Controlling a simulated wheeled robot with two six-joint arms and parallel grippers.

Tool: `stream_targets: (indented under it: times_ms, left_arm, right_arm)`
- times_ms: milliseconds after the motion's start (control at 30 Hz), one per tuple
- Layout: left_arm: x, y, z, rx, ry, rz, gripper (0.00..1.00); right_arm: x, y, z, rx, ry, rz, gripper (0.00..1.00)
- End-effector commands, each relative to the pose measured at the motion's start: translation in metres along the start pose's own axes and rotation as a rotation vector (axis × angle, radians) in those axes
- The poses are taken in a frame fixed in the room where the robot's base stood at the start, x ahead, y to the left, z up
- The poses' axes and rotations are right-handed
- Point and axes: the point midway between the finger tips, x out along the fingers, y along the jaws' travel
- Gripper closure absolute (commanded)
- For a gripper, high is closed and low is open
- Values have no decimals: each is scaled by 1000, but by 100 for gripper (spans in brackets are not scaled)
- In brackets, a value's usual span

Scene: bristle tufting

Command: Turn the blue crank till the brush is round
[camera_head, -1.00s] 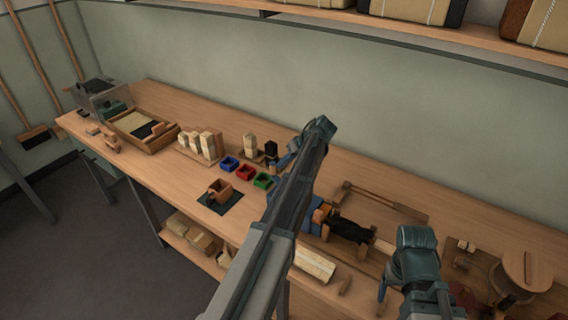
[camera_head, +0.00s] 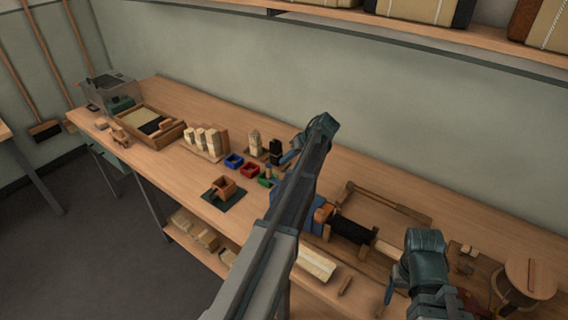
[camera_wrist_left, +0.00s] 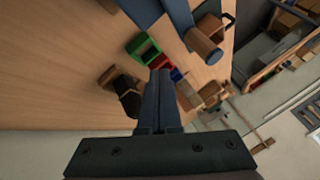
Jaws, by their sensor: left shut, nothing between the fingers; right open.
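The brush (camera_head: 350,229) lies on the bench in the head view, its black bristles fairly even between wooden parts. The blue crank housing (camera_head: 282,204) is beside it, partly hidden by my left arm. In the left wrist view a blue crank arm (camera_wrist_left: 179,16) with a wooden knob (camera_wrist_left: 202,45) shows at the top. My left gripper (camera_head: 286,159) is shut and empty; its fingers (camera_wrist_left: 159,78) point past the knob, apart from it in the picture. My right gripper (camera_head: 388,293) is open and empty, near the bench front, right of the brush.
Blue (camera_head: 233,160), red (camera_head: 250,170) and green (camera_head: 266,182) bins stand left of my left arm.

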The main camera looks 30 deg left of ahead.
Motion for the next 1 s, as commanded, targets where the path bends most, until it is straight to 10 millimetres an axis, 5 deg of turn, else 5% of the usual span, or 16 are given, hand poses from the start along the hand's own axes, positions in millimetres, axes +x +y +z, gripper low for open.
stream_targets:
  times_ms: [500,1000]
  left_arm:
    - [-91,12,-21,1,1,0,100]
    - [-97,15,-20,0,0,0,100]
  right_arm:
    - [-76,7,4,-1,0,0,26]
    - [-79,8,5,-1,0,0,26]
